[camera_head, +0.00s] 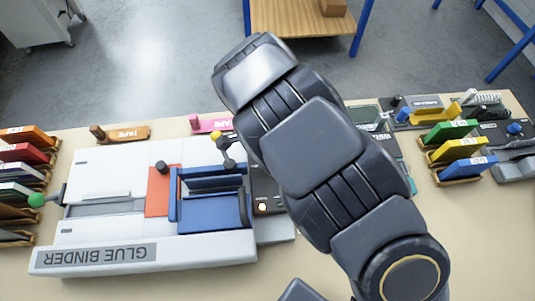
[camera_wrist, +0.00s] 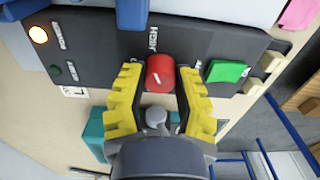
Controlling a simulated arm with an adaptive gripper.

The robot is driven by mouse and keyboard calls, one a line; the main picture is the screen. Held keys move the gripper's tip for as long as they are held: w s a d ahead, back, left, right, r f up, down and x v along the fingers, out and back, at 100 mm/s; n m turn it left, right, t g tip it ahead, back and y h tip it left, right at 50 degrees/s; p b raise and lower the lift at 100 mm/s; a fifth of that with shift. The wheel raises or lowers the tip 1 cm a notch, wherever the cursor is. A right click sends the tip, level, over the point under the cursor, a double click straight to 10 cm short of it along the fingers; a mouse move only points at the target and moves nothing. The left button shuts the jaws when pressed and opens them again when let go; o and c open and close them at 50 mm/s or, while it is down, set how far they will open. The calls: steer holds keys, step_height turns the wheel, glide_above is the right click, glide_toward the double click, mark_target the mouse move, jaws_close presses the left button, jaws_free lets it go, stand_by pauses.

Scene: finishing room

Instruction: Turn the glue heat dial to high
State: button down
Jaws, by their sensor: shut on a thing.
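The red glue heat dial (camera_wrist: 160,73) sits on the dark control panel (camera_wrist: 100,38), beside a white label. A small pale mark shows on its face; I cannot read its setting. My gripper (camera_wrist: 160,78) has yellow ridged fingers, one on each side of the dial, shut on it. In the head view the glue binder (camera_head: 215,247) is a white machine with a blue clamp, and part of its dark panel (camera_head: 265,190) shows. My arm hides the dial and my gripper there.
A green square button (camera_wrist: 227,71) is close to the right finger. Cream switches (camera_wrist: 250,88) lie further right. A lit lamp (camera_wrist: 38,34) and a dark green button (camera_wrist: 55,70) are at the left. A blue part (camera_wrist: 131,12) stands above the panel.

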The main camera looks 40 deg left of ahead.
stand_by(0.3)
steer(key=c, duration=0.7)
jaws_free()
steer(key=shift+o, duration=0.2)
steer(key=shift+r, duration=0.1)
step_height(320, 180, up, 12)
